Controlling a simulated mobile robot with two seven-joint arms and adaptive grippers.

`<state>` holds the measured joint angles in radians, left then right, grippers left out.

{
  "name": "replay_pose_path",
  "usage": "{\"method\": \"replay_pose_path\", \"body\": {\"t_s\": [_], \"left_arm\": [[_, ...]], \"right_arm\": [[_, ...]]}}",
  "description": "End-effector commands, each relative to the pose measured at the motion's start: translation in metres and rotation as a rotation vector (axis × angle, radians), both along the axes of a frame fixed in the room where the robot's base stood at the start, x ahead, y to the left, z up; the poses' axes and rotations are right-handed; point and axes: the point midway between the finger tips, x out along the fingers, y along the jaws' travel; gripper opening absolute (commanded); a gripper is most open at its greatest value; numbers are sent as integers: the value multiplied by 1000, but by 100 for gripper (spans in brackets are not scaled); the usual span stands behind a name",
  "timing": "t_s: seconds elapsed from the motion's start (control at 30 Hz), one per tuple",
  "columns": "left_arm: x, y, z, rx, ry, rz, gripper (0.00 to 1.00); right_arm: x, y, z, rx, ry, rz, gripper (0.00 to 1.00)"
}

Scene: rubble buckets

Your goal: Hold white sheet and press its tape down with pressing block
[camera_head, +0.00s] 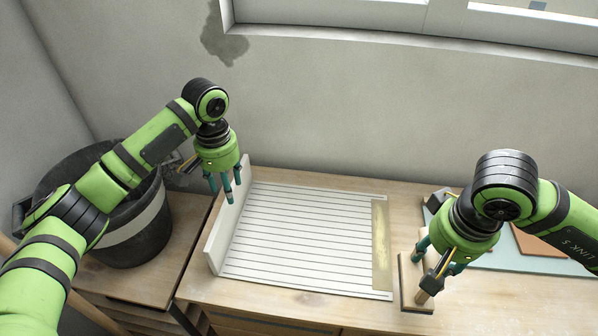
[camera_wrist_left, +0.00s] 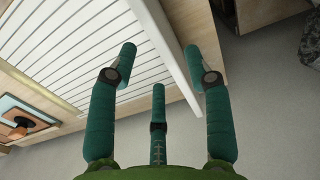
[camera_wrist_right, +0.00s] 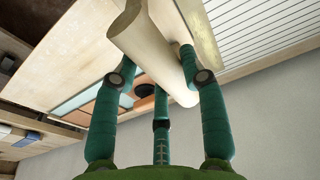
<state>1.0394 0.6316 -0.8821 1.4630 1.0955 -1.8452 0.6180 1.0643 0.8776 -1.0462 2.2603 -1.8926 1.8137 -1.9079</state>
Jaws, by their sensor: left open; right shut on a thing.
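The white sheet (camera_head: 300,235), with dark parallel lines, lies flat on the wooden worktop. A raised white strip (camera_head: 229,222) stands along its left edge. The yellowish tape (camera_head: 381,245) runs along the sheet's right edge. My left gripper (camera_head: 225,195) is open and empty at the raised strip, fingers pointing down; the strip also shows in the left wrist view (camera_wrist_left: 168,52). My right gripper (camera_head: 437,268) is shut on the cream pressing block (camera_wrist_right: 150,50), just right of the tape and apart from it. The gripper partly hides the block in the head view.
A black bucket (camera_head: 135,235) with a grey band stands at the left, behind my left arm. A pale green mat (camera_head: 500,258) with a brown-orange piece (camera_head: 540,240) lies at the right, partly under my right arm. A wall with a window sill stands behind the worktop.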

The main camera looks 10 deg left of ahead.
Motion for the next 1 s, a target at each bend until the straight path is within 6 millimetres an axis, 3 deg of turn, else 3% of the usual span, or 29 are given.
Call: {"method": "replay_pose_path", "body": {"t_s": [0.5, 0.7, 1.0], "left_arm": [[-1, 0, -91, 1, 2, -1, 50], [0, 0, -107, 1, 0, -2, 50], [0, 0, -110, 1, -1, -3, 50]], "right_arm": [[0, 0, 4, 0, -1, -1, 17], [0, 0, 4, 0, -1, -1, 17], [0, 0, 4, 0, -1, -1, 17]]}}
